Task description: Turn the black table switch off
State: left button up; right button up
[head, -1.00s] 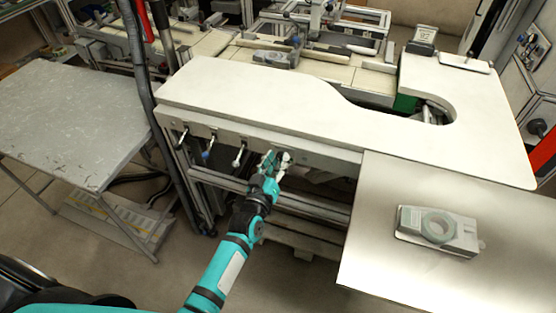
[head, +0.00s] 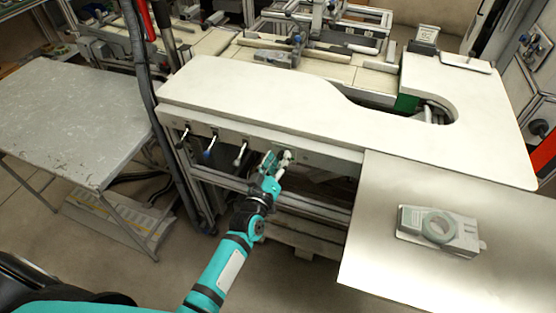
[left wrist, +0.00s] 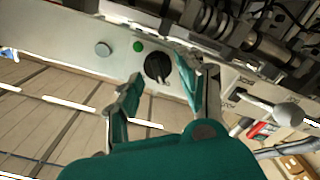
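The black switch (left wrist: 158,67) is a round knob on the light front panel under the white table top, in the left wrist view. A small green button (left wrist: 138,46) and a grey round one sit beside it. My left gripper (left wrist: 161,76) has its teal fingers apart, one on either side of the knob. I cannot tell whether they touch it. In the head view the left gripper (head: 275,161) is at the table's front panel and hides the switch. My right gripper is not in view.
The white table (head: 250,92) has several levers, such as a white-handled one (head: 240,154), left of the gripper. A metal side table (head: 365,245) on the right carries a box with a tape reel (head: 438,227). A grey table (head: 70,115) stands at left.

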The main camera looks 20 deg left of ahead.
pick_arm(q)
jog(key=shift+o, duration=0.5)
jog(key=shift+s, duration=0.1)
jog(key=shift+s+f, duration=0.1)
jog(key=shift+s, duration=0.2)
jog(key=s, duration=1.1)
jog(key=shift+s+a, duration=0.15)
jog(key=shift+a, duration=0.05)
jog(key=s+d+f+m+g+h, duration=0.1)
jog(key=s+f+m+g, duration=0.35)
jog(key=f, duration=1.05)
jog(key=s+f+m+g, duration=0.1)
jog(key=s+f+g, duration=0.4)
jog(key=s+f, duration=0.75)
jog(key=s+a+f+m+g, duration=0.2)
jog(key=s+a+f+g, duration=0.1)
jog(key=s+f, duration=0.6)
jog(key=s+a+f+m+g+y, duration=0.1)
jog(key=s+a+f+g, duration=0.2)
jog(key=s+f, duration=0.6)
jog(key=s+g, duration=0.1)
jog(key=s, duration=0.2)
jog(key=shift+s+a+m+y, duration=0.25)
jog(key=shift+s+m+y, duration=0.05)
jog(key=shift+s+m, duration=0.05)
